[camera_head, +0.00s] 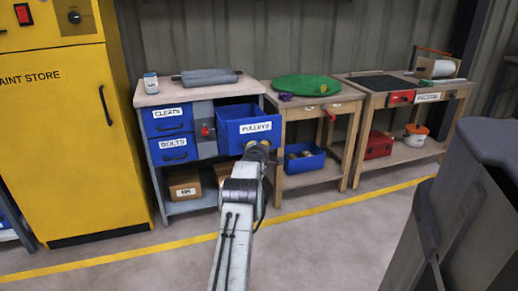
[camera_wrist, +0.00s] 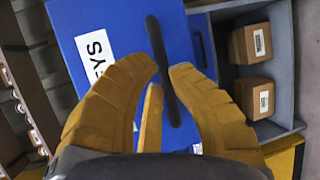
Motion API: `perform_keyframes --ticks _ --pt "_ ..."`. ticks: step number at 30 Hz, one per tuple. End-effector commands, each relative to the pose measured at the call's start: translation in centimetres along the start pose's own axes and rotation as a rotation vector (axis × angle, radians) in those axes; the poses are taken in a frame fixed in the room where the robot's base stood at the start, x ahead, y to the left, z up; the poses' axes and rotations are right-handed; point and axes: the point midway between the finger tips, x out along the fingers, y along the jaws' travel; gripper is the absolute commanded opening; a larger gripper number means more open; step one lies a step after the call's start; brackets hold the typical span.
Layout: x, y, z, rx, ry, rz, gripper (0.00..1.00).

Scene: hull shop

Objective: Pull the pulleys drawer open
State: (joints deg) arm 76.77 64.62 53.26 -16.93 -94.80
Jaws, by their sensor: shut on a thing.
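The blue pulleys drawer (camera_head: 246,133) is in the workbench in the head view, with a white label reading PULLEYS. It stands out from the bench front and its open top shows. In the wrist view its blue front (camera_wrist: 105,35) and part of the label show, with a dark bar handle (camera_wrist: 163,70) across it. My gripper (camera_head: 257,150) is at the drawer front in the head view and covers the handle there. In the wrist view the yellow fingers of my gripper (camera_wrist: 165,78) are shut on the handle, one on each side.
The CLEATS drawer (camera_head: 168,118) and BOLTS drawer (camera_head: 174,149) are shut at the left. Cardboard boxes (camera_head: 185,188) sit on the shelf below. A yellow paint store cabinet (camera_head: 55,120) stands left. A wooden bench (camera_head: 325,115) stands right. A grey object (camera_head: 465,200) fills the right foreground.

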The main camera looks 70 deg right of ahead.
Motion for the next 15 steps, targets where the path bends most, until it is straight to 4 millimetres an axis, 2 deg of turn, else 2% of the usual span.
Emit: perform_keyframes --ticks 12,13,15 --pt "0.01 -0.21 -0.14 -0.002 0.002 -0.004 0.00" --pt "0.01 -0.21 -0.14 -0.002 0.002 -0.004 0.17" --pt "0.01 -0.21 -0.14 -0.001 0.002 -0.004 0.23"
